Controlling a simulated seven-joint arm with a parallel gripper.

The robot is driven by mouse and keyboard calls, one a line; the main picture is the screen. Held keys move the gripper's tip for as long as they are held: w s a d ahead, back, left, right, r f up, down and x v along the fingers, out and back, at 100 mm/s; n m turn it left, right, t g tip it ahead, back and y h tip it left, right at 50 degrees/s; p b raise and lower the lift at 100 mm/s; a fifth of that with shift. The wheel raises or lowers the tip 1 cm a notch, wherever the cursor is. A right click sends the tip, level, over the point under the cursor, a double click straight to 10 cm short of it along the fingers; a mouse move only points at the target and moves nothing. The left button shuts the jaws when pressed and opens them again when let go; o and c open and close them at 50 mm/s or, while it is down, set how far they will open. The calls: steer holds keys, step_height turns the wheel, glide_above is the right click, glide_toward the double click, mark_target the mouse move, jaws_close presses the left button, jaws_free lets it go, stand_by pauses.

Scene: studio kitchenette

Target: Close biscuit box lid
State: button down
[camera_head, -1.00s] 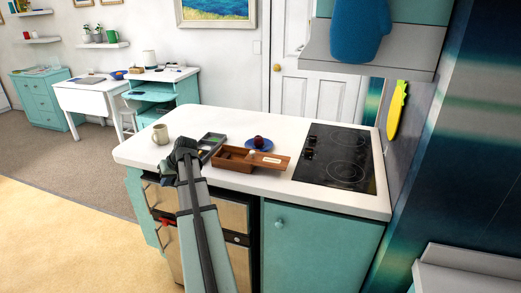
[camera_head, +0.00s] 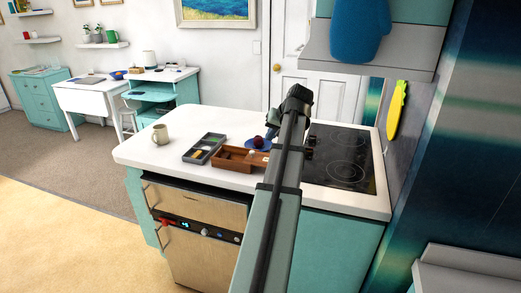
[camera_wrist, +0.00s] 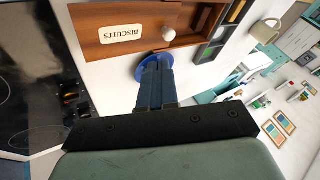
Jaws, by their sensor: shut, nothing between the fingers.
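The wooden biscuit box (camera_head: 233,157) sits on the white counter. Its interior shows open at the left. Its lid (camera_wrist: 97,31), labelled BISCUITS, extends out past one end. A white knob (camera_wrist: 168,33) is on it near the opening. In the head view my arm hides the lid's right part. My gripper (camera_wrist: 156,64) is shut and empty, with its fingers pointing toward the blue plate beside the box. It looks above the counter and apart from the lid. In the head view it is partly hidden behind my wrist.
A blue plate (camera_head: 252,143) with a dark red item (camera_head: 260,141) is behind the box. A grey compartment tray (camera_head: 204,148) lies left of the box, with a beige mug (camera_head: 160,134) further left. The black cooktop (camera_head: 347,160) is to the right. The counter's left front is clear.

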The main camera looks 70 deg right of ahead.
steer(key=s+r, duration=0.1)
steer(key=s, duration=0.3)
glide_toward(255, 156)
steer(key=shift+s+d+f+m, duration=0.4)
steer(key=shift+s+d+f, duration=0.45)
steer(key=shift+s+f, duration=0.25)
steer(key=shift+w+a+f, duration=0.1)
steer(key=shift+w+f, duration=0.15)
steer(key=shift+w, duration=0.3)
steer(key=shift+w+f, duration=0.25)
steer(key=shift+w, duration=0.3)
steer(key=shift+w+a+f, duration=0.1)
steer(key=shift+w, duration=0.45)
steer(key=shift+w+a+f, duration=0.1)
steer(key=shift+w+f, duration=0.05)
steer(key=shift+w, duration=0.4)
steer(key=w, duration=1.4)
steer(key=shift+d, duration=0.1)
